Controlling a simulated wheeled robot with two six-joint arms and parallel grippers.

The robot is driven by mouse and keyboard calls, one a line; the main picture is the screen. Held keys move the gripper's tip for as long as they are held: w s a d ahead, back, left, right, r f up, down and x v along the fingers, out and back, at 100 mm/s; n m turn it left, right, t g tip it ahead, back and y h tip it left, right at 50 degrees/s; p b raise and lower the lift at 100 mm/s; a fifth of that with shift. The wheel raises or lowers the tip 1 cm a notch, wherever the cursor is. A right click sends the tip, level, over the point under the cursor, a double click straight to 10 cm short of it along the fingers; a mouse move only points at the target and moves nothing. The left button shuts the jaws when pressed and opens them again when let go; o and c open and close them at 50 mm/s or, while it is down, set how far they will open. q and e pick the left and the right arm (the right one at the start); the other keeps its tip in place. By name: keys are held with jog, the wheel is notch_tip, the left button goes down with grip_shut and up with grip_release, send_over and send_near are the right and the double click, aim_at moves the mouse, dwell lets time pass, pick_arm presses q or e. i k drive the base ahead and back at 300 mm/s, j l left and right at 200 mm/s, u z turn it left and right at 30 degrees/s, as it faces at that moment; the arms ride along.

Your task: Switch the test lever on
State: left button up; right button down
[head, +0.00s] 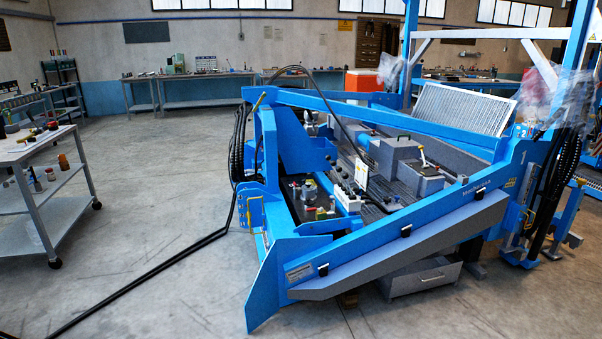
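A yellow handle (258,102) also shows at the machine's upper left corner. Neither of my grippers is in view.
A white panel (354,172) and several small coloured fittings sit left of the grey box. Blue frame bars surround it. A black cable (150,277) runs over the floor. A wheeled cart (42,185) stands at left. The floor between cart and machine is otherwise clear.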

aim_at(345, 176)
jog(key=i, duration=2.55)
jog(key=u, duration=0.2)
